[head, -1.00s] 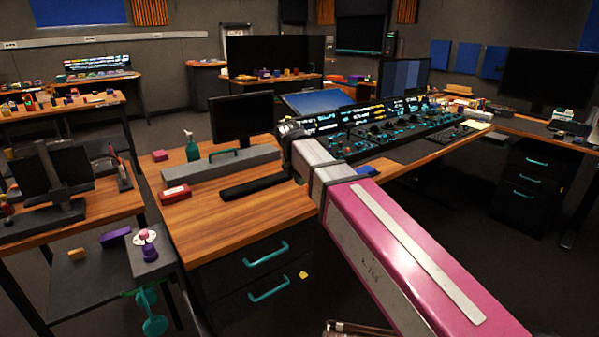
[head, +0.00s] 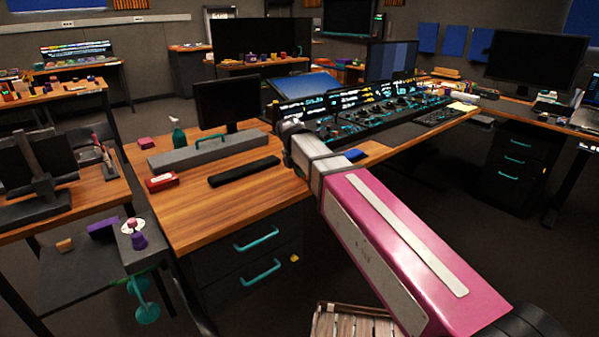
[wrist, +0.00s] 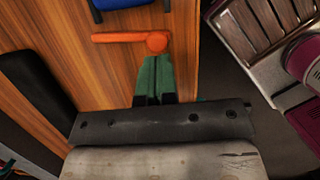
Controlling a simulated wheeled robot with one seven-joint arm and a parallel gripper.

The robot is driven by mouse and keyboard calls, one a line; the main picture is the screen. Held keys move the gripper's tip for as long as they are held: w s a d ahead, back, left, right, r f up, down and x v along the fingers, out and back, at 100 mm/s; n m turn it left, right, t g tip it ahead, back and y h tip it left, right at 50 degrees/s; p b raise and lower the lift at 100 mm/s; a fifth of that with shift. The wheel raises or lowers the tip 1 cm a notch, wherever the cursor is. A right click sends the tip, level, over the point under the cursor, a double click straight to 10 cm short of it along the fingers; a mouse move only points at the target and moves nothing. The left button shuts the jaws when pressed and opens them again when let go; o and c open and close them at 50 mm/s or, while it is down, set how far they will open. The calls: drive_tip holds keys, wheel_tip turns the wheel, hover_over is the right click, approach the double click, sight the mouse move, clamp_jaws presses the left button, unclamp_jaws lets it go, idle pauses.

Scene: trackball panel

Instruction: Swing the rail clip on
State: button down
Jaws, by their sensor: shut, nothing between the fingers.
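In the wrist view, an orange bar with a round end (wrist: 130,38) lies over the wooden desk near its edge. It may be the rail clip, but I cannot tell for sure. My gripper (wrist: 155,58) shows as two green fingers side by side, shut and empty. Their tips are just below the round end in the picture; I cannot tell whether they touch it. In the head view, my pink and grey arm reaches over the desk and hides the gripper and the orange bar.
The wooden desk (head: 205,215) carries a black bar (head: 245,170), a grey box with a handle (head: 207,150), a red box (head: 161,182) and a blue object (head: 354,154). A control panel (head: 385,122) stands behind my arm. A slatted wooden thing (head: 355,322) is low in front.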

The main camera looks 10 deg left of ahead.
drive_tip(key=shift+w+d+f, duration=0.1)
drive_tip(key=shift+w+d, duration=0.5)
drive_tip(key=shift+d, duration=0.1)
drive_tip(key=shift+a, duration=0.15)
